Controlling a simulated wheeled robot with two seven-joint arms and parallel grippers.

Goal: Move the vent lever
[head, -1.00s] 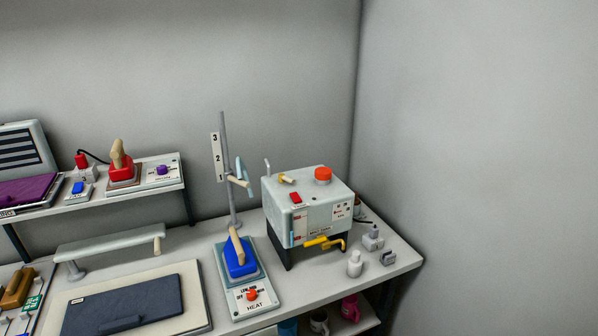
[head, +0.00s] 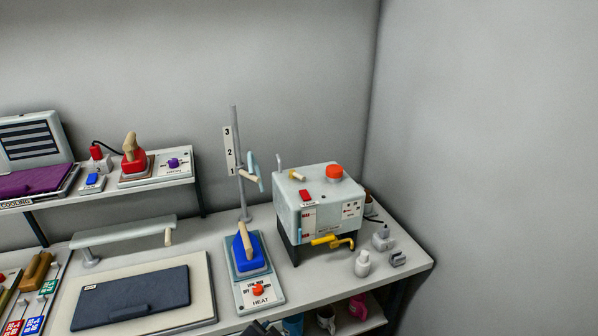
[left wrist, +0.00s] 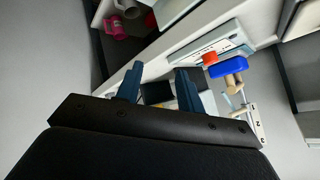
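A grey-white boiler box (head: 320,202) stands on dark legs at the right end of the table. I cannot read which lever is the vent. My left gripper (left wrist: 159,86) is open with nothing seen between its fingers, near the table's front edge. A dark piece at the bottom of the head view may be part of it. My right gripper is out of view.
A blue iron (head: 250,254) rests on its heat base left of the boiler, by a post with a numbered scale (head: 229,150). A white bottle (head: 362,263) and small grey parts (head: 398,258) stand to the right. Mugs (head: 326,318) sit on a shelf below.

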